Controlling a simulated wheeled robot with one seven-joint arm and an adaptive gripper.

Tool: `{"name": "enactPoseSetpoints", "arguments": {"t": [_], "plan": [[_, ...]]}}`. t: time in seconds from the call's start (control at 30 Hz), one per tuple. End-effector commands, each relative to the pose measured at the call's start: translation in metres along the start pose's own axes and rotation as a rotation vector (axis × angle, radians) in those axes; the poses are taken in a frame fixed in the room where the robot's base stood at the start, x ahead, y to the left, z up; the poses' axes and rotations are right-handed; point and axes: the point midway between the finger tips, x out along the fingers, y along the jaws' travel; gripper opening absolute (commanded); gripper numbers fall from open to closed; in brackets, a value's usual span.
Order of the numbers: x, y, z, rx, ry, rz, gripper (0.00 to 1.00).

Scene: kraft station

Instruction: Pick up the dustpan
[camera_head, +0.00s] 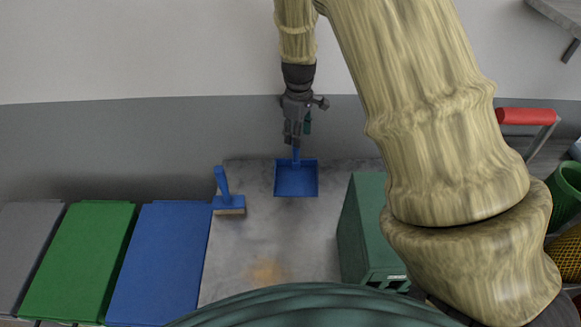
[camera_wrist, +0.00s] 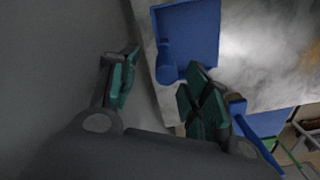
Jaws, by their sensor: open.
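The blue dustpan (camera_head: 296,181) lies on the grey worktop near the wall, its handle toward the wall and my gripper (camera_head: 296,138). It also shows at the top of the wrist view (camera_wrist: 192,32), with its handle pointing down toward the space between my fingers. My gripper (camera_wrist: 160,85) is open and empty, with its green-padded fingers apart. The handle end appears near the right finger; I cannot tell whether they touch. The right finger hides part of the view beyond it.
A blue hand brush (camera_head: 226,197) stands left of the dustpan. Green (camera_head: 78,260) and blue (camera_head: 160,262) lidded bins are at the left. A dark green box (camera_head: 365,225) stands to the right. The wall (camera_head: 150,140) is close behind. The worktop front is clear.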

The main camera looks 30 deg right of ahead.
Motion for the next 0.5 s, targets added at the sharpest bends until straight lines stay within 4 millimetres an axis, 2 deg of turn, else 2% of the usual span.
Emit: {"name": "enactPoseSetpoints", "arguments": {"t": [0.2, 0.5], "plan": [[0.023, -0.001, 0.0, -0.002, -0.001, -0.001, 0.48], [0.034, -0.002, 0.0, -0.003, -0.001, -0.001, 0.48]]}}
